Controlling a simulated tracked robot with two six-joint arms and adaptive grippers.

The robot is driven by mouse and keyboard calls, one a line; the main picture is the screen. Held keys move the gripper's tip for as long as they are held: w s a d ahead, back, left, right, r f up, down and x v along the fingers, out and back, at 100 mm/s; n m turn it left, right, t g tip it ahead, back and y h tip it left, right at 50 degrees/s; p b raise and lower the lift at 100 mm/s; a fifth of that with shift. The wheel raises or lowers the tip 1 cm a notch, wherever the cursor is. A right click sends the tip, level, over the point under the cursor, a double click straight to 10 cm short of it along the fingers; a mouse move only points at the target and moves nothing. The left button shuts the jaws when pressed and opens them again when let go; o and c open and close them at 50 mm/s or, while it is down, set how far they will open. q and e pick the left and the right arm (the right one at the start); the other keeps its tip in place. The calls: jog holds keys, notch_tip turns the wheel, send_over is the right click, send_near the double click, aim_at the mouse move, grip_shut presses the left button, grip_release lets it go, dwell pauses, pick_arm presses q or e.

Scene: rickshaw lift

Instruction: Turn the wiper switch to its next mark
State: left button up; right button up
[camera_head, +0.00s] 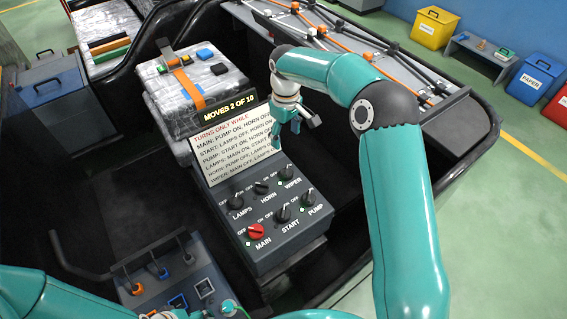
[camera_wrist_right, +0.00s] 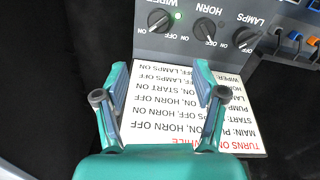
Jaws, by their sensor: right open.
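The wiper switch (camera_head: 287,172) is a black knob at the top right of the grey switch box (camera_head: 262,258). In the right wrist view the wiper switch (camera_wrist_right: 160,20) has OFF and ON marks and a lit green lamp beside it; its exact pointing is hard to read. My right gripper (camera_head: 290,128) is open and empty, above the sign and behind the wiper switch, apart from it. In the wrist view its open fingers (camera_wrist_right: 160,87) show over the sign. Part of my left arm shows at the bottom left; its gripper is not clear.
The box also has lamps (camera_head: 235,202), horn (camera_head: 262,187), start (camera_head: 283,213), pump (camera_head: 309,194) and red main (camera_head: 256,232) switches. A rule sign (camera_head: 235,148) stands behind, under a "MOVES 2 OF 10" plate (camera_head: 229,107). A lever box (camera_head: 178,280) is at the left.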

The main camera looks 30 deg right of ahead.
aim_at(287, 170)
jog(key=f+p, duration=0.1)
jog(key=f, duration=0.7)
jog(key=f+p, duration=0.2)
jog(key=f, duration=0.6)
jog(key=shift+s+d+f, duration=0.15)
jog(key=shift+s+d, duration=0.05)
